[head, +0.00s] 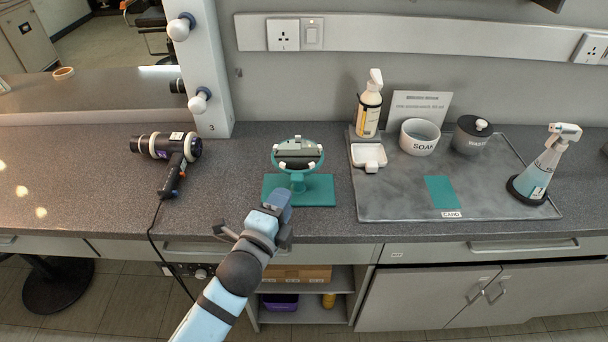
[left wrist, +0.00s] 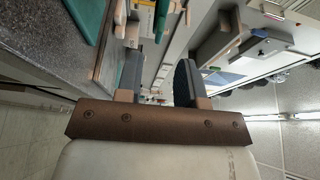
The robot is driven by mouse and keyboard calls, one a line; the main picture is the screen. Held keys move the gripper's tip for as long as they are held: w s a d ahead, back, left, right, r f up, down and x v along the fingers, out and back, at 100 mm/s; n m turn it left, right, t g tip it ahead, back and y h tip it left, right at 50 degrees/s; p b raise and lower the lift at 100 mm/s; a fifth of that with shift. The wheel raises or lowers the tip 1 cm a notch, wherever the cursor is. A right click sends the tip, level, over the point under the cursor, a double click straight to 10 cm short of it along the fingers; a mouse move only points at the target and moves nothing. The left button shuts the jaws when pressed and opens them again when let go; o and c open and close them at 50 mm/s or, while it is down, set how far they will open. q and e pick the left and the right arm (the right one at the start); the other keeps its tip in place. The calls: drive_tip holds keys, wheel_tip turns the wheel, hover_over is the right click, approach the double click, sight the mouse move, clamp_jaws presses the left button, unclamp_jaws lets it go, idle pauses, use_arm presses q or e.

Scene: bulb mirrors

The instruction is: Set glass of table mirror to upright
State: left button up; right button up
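The table mirror has a round glass (head: 298,150) in a green ring with pale clips. Its short stand rises from a flat teal base (head: 318,190) on the counter. The glass looks foreshortened and tilted away from upright; the exact angle is hard to tell. My left gripper (head: 281,201) is in front of the mirror, low near the base's front edge, and partly covers the base. In the left wrist view its two dark fingers (left wrist: 160,82) stand apart with a gap between them. Green and pale parts of the mirror (left wrist: 143,18) show beyond the fingers. My right gripper is out of view.
A hair dryer (head: 172,150) lies left of the mirror, its cord hanging over the counter edge. At right a grey tray (head: 400,205) holds a soap dish (head: 369,156), bowl (head: 420,137), lidded pot (head: 471,135) and bottles. Counter beside the base is clear.

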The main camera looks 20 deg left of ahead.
sight(295, 182)
use_arm(q)
drive_tip(key=w, duration=0.6)
drive_tip(key=w+d, duration=0.1)
drive_tip(key=w, duration=0.2)
drive_tip(key=shift+w+d, duration=0.1)
drive_tip(key=shift+w, duration=0.25)
drive_tip(key=shift+c, duration=0.4)
clamp_jaws()
